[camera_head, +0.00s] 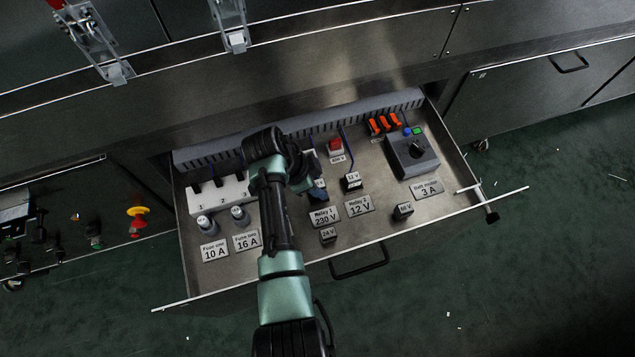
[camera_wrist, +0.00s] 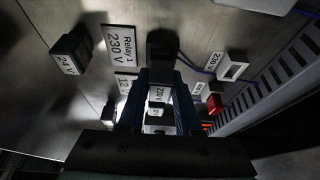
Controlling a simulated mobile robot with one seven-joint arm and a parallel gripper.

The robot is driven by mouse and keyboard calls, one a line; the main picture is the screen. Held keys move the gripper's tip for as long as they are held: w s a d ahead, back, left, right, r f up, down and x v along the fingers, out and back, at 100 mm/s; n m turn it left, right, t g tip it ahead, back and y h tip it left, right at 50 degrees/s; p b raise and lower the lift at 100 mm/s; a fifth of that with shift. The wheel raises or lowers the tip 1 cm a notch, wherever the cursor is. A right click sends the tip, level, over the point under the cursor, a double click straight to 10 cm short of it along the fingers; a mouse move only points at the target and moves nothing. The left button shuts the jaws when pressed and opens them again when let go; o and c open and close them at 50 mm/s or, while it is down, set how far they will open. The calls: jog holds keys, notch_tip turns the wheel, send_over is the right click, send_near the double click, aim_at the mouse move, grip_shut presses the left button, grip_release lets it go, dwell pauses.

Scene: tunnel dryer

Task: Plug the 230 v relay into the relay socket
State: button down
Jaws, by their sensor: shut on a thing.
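My gripper (camera_wrist: 161,85) is shut on a small dark relay (camera_wrist: 157,96), with a white label between the blue fingers that seems to read 230 V. A black block (camera_wrist: 163,45), apparently the relay socket, lies just beyond the fingertips, beside the plate Relay 1 230 V (camera_wrist: 118,45). That plate also shows in the head view (camera_head: 324,217), just in front of my gripper (camera_head: 315,190). The fingers and my arm hide much of the relay and socket. I cannot tell whether the relay touches the socket or is seated.
The drawer (camera_head: 290,270) is open. A grey dial box (camera_head: 412,155) stands right; fuses (camera_head: 207,224) stand left.

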jog(key=shift+f+b, duration=0.45)
jog(key=shift+f, duration=0.15)
jog(key=c, duration=0.5)
grip_release()
jog(key=shift+r, duration=0.1)
jog(key=p+v, duration=0.5)
jog(key=v, duration=0.7)
jog(key=shift+a+r, duration=0.2)
jog(key=shift+r, duration=0.15)
jog(key=shift+s+d, duration=0.1)
